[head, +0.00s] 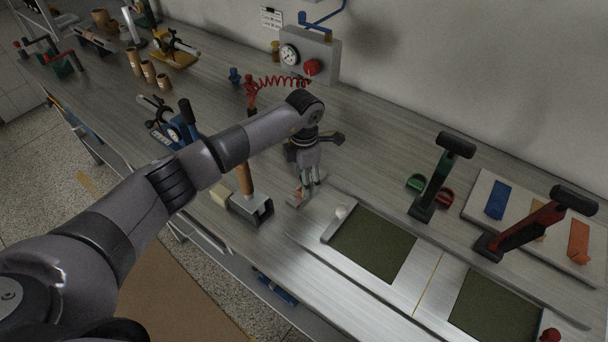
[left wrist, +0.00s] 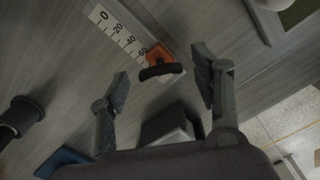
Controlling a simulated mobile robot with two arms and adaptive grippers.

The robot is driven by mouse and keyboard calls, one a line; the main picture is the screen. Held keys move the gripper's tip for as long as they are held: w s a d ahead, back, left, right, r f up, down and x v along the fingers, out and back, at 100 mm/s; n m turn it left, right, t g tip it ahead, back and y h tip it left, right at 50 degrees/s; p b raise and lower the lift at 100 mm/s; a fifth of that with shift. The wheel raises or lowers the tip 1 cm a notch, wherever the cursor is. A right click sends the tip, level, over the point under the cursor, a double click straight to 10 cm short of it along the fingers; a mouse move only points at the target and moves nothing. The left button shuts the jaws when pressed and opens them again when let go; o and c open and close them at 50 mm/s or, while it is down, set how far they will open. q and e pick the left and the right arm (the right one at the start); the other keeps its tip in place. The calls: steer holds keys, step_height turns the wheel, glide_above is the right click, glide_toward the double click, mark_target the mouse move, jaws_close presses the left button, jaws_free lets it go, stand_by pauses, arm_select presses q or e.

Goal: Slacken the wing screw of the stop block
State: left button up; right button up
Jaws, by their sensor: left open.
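The stop block (left wrist: 170,62) is orange and sits on a white scale strip (left wrist: 122,37) near the 60 mark. Its black wing screw (left wrist: 160,71) is on the near side of the block in the left wrist view. My left gripper (left wrist: 162,80) is open, with one finger on each side of the wing screw in that view. I cannot tell whether either finger touches it. In the head view my left gripper (head: 307,189) points down over the bench, and the fingers hide most of the stop block. My right gripper is in neither view.
A metal box-shaped tool with a wooden handle (head: 245,180) stands left of the gripper. A plate with a green mat (head: 372,243) and a white knob (head: 341,211) lies to the right. A gauge box (head: 307,55) stands behind, with a red coiled hose (head: 280,82).

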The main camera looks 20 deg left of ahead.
arm_select(q)
steer(key=shift+f, duration=0.25)
